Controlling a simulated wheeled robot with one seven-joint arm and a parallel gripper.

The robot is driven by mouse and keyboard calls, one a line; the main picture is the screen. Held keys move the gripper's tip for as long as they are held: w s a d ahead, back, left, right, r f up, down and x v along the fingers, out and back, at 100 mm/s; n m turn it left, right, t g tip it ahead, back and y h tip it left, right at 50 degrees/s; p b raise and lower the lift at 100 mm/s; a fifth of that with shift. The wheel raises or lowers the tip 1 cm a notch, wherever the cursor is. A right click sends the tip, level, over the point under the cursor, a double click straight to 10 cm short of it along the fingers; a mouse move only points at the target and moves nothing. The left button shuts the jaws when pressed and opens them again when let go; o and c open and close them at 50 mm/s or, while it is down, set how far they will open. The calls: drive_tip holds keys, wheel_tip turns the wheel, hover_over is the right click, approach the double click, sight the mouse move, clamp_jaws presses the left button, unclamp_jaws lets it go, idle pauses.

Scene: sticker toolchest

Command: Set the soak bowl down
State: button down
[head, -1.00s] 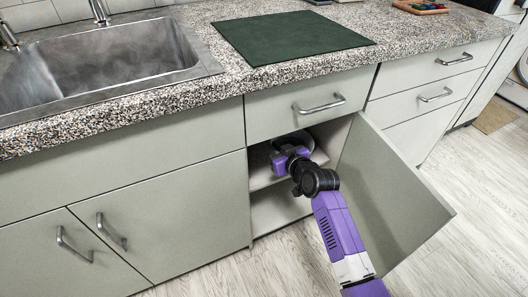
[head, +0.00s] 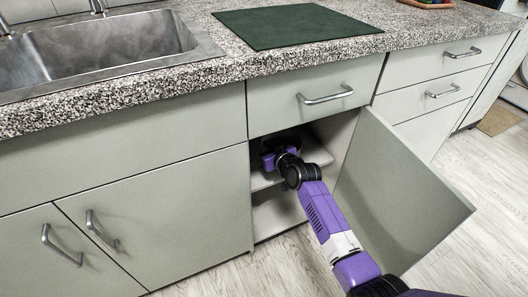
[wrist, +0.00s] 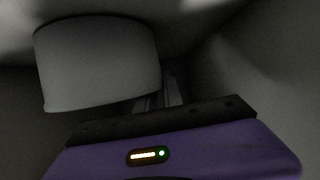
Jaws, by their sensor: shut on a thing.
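The soak bowl (wrist: 98,62) shows in the wrist view as a dim grey rounded wall at the upper left. My gripper (wrist: 165,92) is shut on it; the fingers are dark and partly hidden, so the exact grip on the wall is unclear. In the head view my arm reaches into the open cabinet above its inner shelf (head: 318,157). My fingertips and the bowl are hidden there by my wrist and the shadow. I cannot tell whether the bowl touches the shelf.
The cabinet door (head: 400,185) stands open to the right of my arm. A drawer (head: 315,97) and the speckled counter (head: 225,75) are above the opening. A dark green mat (head: 295,27) lies on the counter beside the sink (head: 100,55). Below the shelf is an open lower compartment (head: 275,212).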

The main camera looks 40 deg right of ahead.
drive_tip(key=c, duration=1.5)
unclamp_jaws()
drive_tip(key=shift+o, duration=0.2)
drive_tip(key=shift+s, duration=0.1)
drive_tip(key=p+v, duration=0.4)
drive_tip(key=v, duration=0.8)
drive_tip(key=s+a+f, duration=0.3)
drive_tip(key=s+a, duration=1.5)
drive_tip(key=s+a+r+n+y, duration=0.1)
drive_tip(key=s+a+r, duration=0.2)
drive_tip(key=s+r, duration=0.4)
drive_tip(key=s+a+r+n+t+y, duration=0.1)
drive_tip(key=s+a+r+y, duration=0.1)
drive_tip(key=s+r, duration=0.5)
drive_tip(key=s+a, duration=0.1)
drive_tip(key=s, duration=0.5)
drive_tip(key=shift+r+n+y, duration=0.3)
drive_tip(key=shift+s+a, duration=0.1)
